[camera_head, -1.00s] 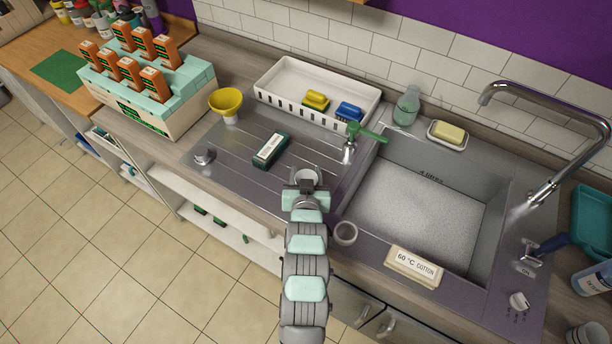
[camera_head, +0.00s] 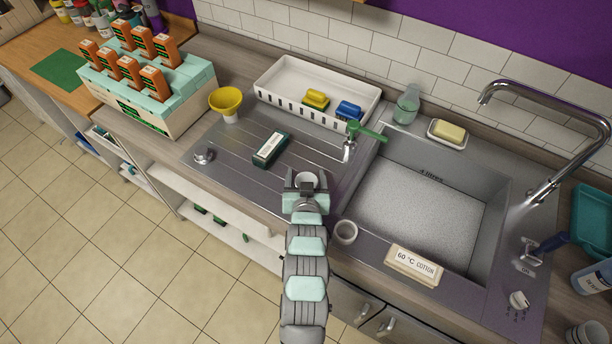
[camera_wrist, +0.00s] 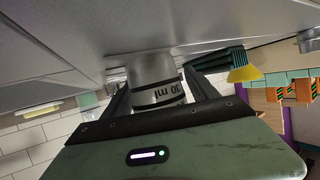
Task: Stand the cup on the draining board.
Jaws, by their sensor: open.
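A small pale-grey cup (camera_head: 306,180) is at the front right part of the steel draining board (camera_head: 235,168). In the wrist view the cup (camera_wrist: 154,78) has dark bands and a "30 ml" mark, and it looks upright with its base at the board; the exact contact is hard to see. My gripper (camera_head: 306,183) is open, with one finger on each side of the cup. The fingers (camera_wrist: 160,98) appear apart from its wall in the wrist view.
A green-and-white box (camera_head: 270,149) lies on the board, with a yellow funnel (camera_head: 227,103) at the back left. A white basket (camera_head: 300,88) stands behind. The sink (camera_head: 425,205) is to the right.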

